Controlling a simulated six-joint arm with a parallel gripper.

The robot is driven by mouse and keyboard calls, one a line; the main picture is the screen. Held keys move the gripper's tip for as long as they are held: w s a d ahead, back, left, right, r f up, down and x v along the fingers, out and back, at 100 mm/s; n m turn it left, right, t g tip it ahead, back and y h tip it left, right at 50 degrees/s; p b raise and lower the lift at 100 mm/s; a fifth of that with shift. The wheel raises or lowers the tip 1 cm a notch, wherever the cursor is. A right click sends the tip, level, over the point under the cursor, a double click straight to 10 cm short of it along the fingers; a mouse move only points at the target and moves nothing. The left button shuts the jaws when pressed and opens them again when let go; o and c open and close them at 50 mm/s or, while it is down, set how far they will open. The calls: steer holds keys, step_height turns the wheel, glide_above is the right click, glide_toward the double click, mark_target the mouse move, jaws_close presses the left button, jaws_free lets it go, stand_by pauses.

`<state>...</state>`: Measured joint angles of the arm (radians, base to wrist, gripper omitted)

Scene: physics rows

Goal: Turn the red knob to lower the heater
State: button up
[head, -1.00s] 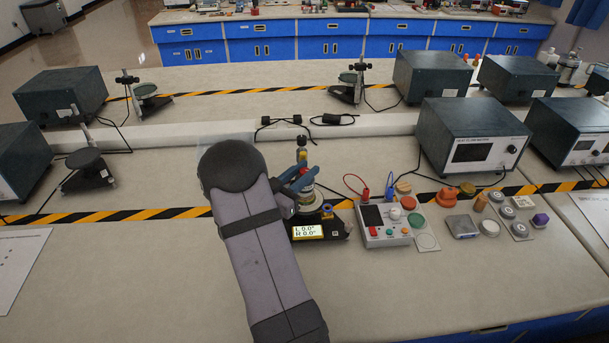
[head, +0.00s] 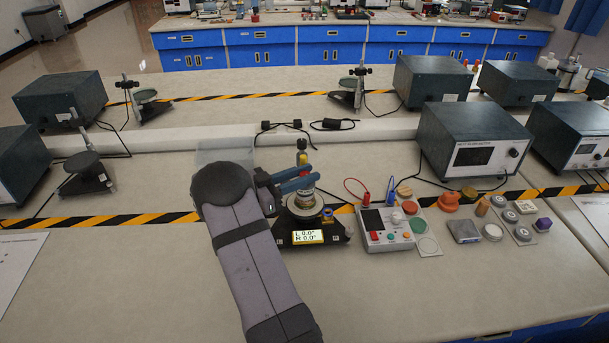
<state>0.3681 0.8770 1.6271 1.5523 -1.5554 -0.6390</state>
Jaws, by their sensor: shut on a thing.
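The device at the middle of the bench has a dark base with a lit yellow display (head: 303,237) reading L 0.0° and R 0.0°. Its round upright body (head: 304,204) stands on the base, with a yellow-topped part above. The fingers hide the exact contact. I cannot tell which part is the heater.
A control box (head: 388,228) with red and green buttons and cables stands close on the right. Several small coloured pieces lie beyond it. A large grey instrument (head: 475,145) stands behind them. The front of the bench is mostly clear.

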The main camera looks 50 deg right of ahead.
steer(key=shift+r, duration=0.1)
steer(key=o, duration=1.1)
steer(key=shift+c, duration=0.2)
steer(key=b+v, duration=0.2)
steer(key=v, duration=0.5)
steer(key=shift+w, duration=0.1)
